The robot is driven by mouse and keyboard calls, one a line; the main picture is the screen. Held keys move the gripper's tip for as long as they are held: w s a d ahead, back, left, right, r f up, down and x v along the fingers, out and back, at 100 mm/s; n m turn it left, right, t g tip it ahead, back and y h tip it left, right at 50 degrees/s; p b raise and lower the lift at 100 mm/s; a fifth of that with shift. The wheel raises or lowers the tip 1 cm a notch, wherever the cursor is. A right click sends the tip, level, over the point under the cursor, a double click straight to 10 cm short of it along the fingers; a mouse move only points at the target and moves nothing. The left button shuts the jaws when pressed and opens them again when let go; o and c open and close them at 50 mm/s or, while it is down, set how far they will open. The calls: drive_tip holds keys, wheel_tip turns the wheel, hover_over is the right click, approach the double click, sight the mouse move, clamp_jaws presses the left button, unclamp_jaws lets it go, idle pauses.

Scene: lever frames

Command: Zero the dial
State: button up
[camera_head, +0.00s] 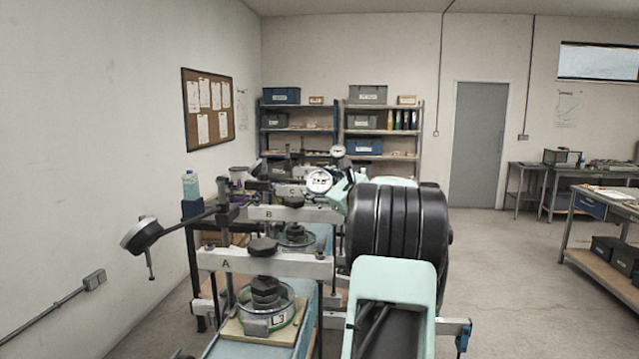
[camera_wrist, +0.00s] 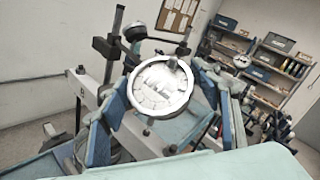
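A round white-faced dial (camera_head: 319,181) stands at the far end of my arm, near the lever frames marked B (camera_head: 268,213) and C (camera_head: 292,190). In the wrist view the same dial face (camera_wrist: 153,92) fills the middle, with a dark stem at its upper right edge. My gripper (camera_wrist: 163,100) has one blue finger on each side of the dial. Both fingers lie close to its rim; I cannot tell whether they press on it. The pointer is too small to read. My gripper shows pale green beside the dial in the head view (camera_head: 338,192).
Frame A (camera_head: 226,264) stands nearest, with a weight and ring marked L3 (camera_head: 278,322) under it. A side-on dial (camera_head: 141,235) juts out to its left. Another dial (camera_head: 338,151) is farther back. A bottle (camera_head: 190,186) stands left. Open floor lies right.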

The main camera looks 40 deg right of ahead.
drive_tip(key=c, duration=0.8)
drive_tip(key=b, duration=0.2)
drive_tip(key=shift+f+b, duration=0.3)
drive_tip(key=shift+b, duration=0.1)
drive_tip(key=shift+m+h+b, duration=0.4)
drive_tip(key=shift+b, duration=0.15)
drive_tip(key=m+h+b, duration=0.1)
drive_tip(key=b, duration=0.3)
drive_tip(key=m+h+b, duration=0.1)
drive_tip(key=b, duration=0.3)
drive_tip(key=m+h+b, duration=0.2)
drive_tip(key=b, duration=0.2)
drive_tip(key=shift+a+r+m+b, duration=0.1)
drive_tip(key=shift+r+m+b, duration=0.05)
drive_tip(key=shift+m+b, duration=0.2)
drive_tip(key=shift+r+m+g+h+b, duration=0.2)
drive_tip(key=shift+m+g+h+b, duration=0.1)
drive_tip(key=shift+m+h+b, duration=0.35)
drive_tip(key=o, duration=1.2)
